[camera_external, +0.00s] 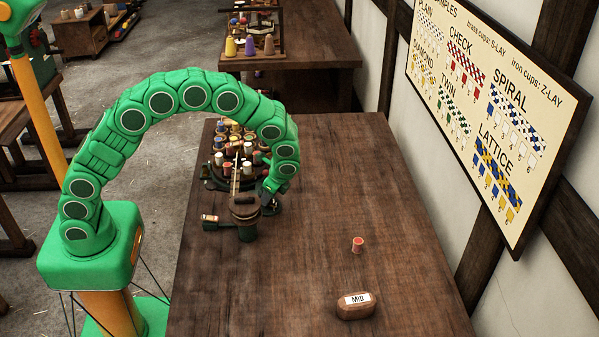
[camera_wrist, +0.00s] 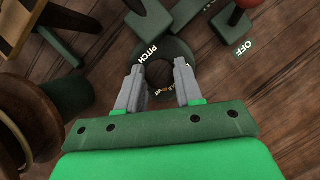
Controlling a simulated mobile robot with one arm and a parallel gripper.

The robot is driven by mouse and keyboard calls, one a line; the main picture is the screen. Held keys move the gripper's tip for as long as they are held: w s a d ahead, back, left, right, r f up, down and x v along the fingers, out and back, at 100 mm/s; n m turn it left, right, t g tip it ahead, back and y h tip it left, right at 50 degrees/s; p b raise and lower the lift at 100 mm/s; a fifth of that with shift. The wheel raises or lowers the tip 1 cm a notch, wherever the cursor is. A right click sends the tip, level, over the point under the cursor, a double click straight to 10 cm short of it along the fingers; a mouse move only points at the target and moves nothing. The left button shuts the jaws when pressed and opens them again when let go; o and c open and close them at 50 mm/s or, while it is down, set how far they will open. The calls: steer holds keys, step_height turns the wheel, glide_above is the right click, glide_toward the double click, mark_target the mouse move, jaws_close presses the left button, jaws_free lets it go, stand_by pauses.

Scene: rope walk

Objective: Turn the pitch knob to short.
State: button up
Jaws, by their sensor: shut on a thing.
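The pitch knob (camera_wrist: 160,74) shows in the wrist view as a dark round piece between my two grey fingers. It sits on a dark green dial plate (camera_wrist: 178,50) with the word PITCH at its upper left. Small lettering near the knob's lower edge is partly hidden and too small to read surely, so I cannot tell the setting. My gripper (camera_wrist: 158,76) is shut on the knob, one finger on each side. In the external view my gripper (camera_external: 270,203) is low at the right side of the braiding machine (camera_external: 243,229); the knob is hidden there.
An OFF label (camera_wrist: 243,47) and a red-tipped lever (camera_wrist: 236,16) are at the wrist view's upper right. A spool-like green part (camera_wrist: 68,93) is close at left.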

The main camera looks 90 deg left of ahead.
steer(key=shift+m+y, duration=0.4)
steer(key=shift+m, duration=0.6)
steer(key=shift+t, duration=0.3)
steer(key=o, duration=1)
steer(key=shift+o, duration=0.2)
steer(key=v, duration=0.8)
